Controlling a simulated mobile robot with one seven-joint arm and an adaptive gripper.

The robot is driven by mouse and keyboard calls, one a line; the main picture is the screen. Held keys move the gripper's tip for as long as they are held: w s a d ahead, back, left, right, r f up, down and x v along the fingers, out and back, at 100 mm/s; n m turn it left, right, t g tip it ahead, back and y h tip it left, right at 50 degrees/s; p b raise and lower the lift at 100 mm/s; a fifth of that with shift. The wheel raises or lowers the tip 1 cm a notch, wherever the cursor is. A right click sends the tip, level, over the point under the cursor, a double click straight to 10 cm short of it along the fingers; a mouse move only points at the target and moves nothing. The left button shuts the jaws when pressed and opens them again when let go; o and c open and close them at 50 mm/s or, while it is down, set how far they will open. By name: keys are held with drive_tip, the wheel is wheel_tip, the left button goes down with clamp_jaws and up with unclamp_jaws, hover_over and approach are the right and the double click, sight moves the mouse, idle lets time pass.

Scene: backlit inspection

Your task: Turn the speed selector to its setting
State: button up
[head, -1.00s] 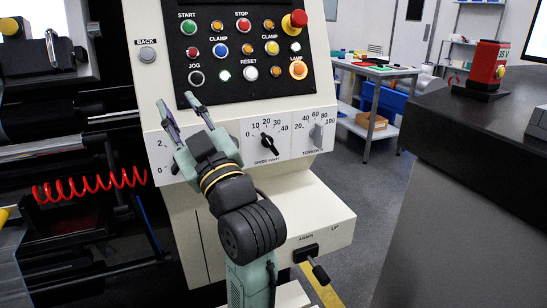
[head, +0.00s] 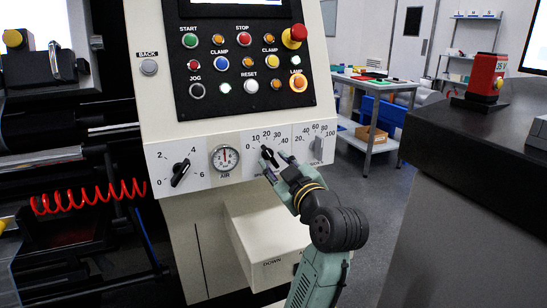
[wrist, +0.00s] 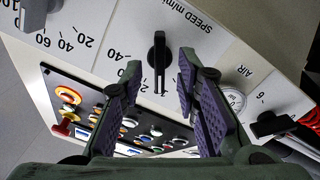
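The speed selector (head: 268,153) is a black bar knob on the white strip of the machine panel, with a scale from 0 to 40 around it. In the wrist view the knob (wrist: 157,52) stands between my two fingertips, with clear space on both sides. My gripper (head: 279,164) is open in front of it, its fingers pointing up at the strip. Its purple-padded fingers (wrist: 160,75) are spread apart and hold nothing. I cannot tell the knob's exact reading.
Left of the selector are an air gauge (head: 224,158) and another black knob (head: 181,173). A grey knob (head: 318,148) is close on the right. Push buttons and a red mushroom button (head: 294,36) sit above. A dark counter (head: 450,125) stands at the right.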

drive_tip(key=shift+x, duration=1.25)
drive_tip(key=shift+c, duration=0.5)
clamp_jaws()
